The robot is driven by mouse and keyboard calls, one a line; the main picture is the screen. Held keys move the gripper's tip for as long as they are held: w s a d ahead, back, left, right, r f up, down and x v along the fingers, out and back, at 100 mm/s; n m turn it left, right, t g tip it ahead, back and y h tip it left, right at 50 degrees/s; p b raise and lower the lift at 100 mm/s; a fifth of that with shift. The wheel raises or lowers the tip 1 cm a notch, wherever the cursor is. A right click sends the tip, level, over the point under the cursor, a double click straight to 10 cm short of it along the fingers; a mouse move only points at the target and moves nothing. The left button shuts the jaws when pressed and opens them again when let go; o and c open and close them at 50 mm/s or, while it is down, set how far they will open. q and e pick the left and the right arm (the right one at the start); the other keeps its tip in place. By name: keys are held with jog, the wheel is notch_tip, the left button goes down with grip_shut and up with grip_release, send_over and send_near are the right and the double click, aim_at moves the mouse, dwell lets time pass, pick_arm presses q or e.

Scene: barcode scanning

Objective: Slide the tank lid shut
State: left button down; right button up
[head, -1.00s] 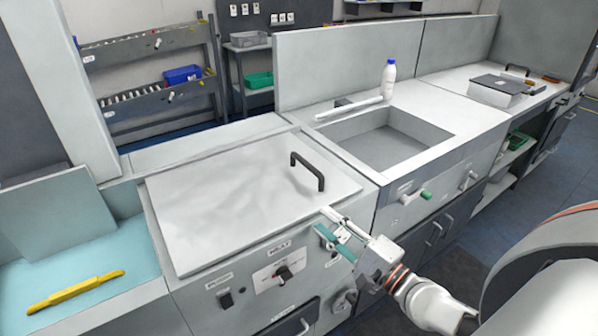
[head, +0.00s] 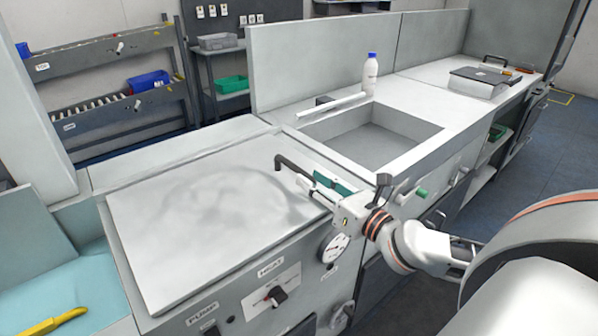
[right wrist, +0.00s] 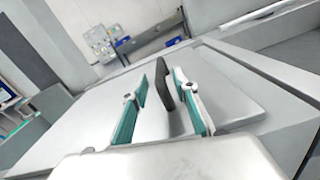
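The tank lid (head: 185,225) is a flat light-grey plate lying over the top of the counter unit with the heat and pump controls. Its dark bar handle (head: 283,162) stands upright near its right edge. My right gripper (head: 316,182) is at the handle, its fingers pointing left across the lid. In the right wrist view, the handle (right wrist: 165,88) stands between the two open teal-padded fingers (right wrist: 168,76), with gaps on both sides. The lid also shows below them (right wrist: 150,120). Any opening under the lid is hidden. My left gripper is not in view.
An open sink basin (head: 365,145) is right of the lid, with a white bar (head: 333,106) and a white bottle (head: 370,75) behind it. A heat knob (head: 277,295) is on the front panel. A yellow tool (head: 55,320) lies lower left.

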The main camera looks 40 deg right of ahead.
aim_at(300, 169)
jog(key=shift+w+a, duration=0.2)
jog(key=shift+w, duration=2.45)
grip_shut()
